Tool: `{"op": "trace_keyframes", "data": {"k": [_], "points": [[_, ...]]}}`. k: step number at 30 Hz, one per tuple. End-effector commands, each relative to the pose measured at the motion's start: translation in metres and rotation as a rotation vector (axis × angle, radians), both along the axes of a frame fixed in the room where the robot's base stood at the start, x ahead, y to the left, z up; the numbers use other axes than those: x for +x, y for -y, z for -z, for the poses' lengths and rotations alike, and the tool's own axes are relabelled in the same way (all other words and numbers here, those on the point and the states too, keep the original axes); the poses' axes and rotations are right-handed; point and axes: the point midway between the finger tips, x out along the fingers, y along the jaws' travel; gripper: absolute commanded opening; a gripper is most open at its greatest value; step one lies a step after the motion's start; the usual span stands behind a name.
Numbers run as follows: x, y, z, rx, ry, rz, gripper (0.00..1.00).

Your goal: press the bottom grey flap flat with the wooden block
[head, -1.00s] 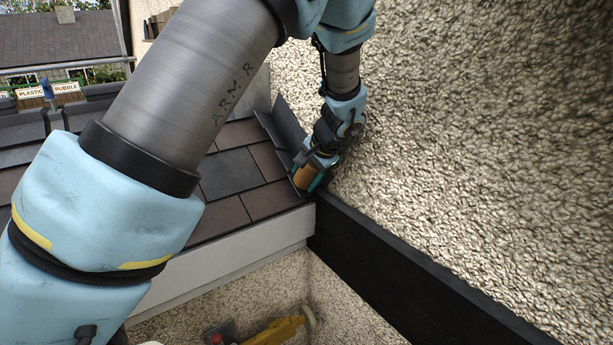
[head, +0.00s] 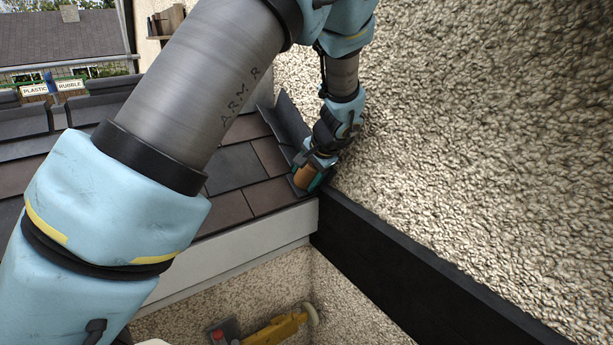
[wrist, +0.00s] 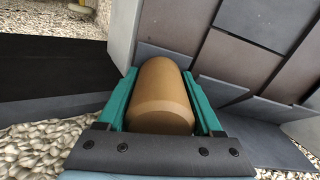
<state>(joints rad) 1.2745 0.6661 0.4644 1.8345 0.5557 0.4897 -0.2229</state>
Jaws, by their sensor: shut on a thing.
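My gripper (head: 312,178) is low at the corner where the tiled roof meets the pebbled wall. Its teal fingers are shut on the wooden block (wrist: 162,95), a brown rounded piece that fills the space between them in the wrist view. The block also shows in the head view (head: 304,176), over the lower end of the grey flashing. The bottom grey flap (wrist: 230,92) lies beside and under the block in the wrist view, partly hidden by the block and fingers. I cannot tell whether the block touches it. A grey upright flap (head: 285,122) stands along the wall above.
Brown and grey tiles (head: 233,170) cover the roof to the left. The pebbled wall (head: 480,130) rises close on the right. A dark board (head: 400,255) runs along the wall's foot. A yellow tool (head: 275,330) lies below the eave.

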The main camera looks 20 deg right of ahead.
Motion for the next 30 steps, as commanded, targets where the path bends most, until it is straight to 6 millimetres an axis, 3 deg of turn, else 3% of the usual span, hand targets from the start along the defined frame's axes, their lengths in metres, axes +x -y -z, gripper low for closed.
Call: {"op": "trace_keyframes", "data": {"k": [14,30], "points": [[0.002,0.000,0.002,-0.001,0.000,0.001,0.03],[-0.020,0.005,-0.032,-0.001,0.001,0.002,0.03]]}}
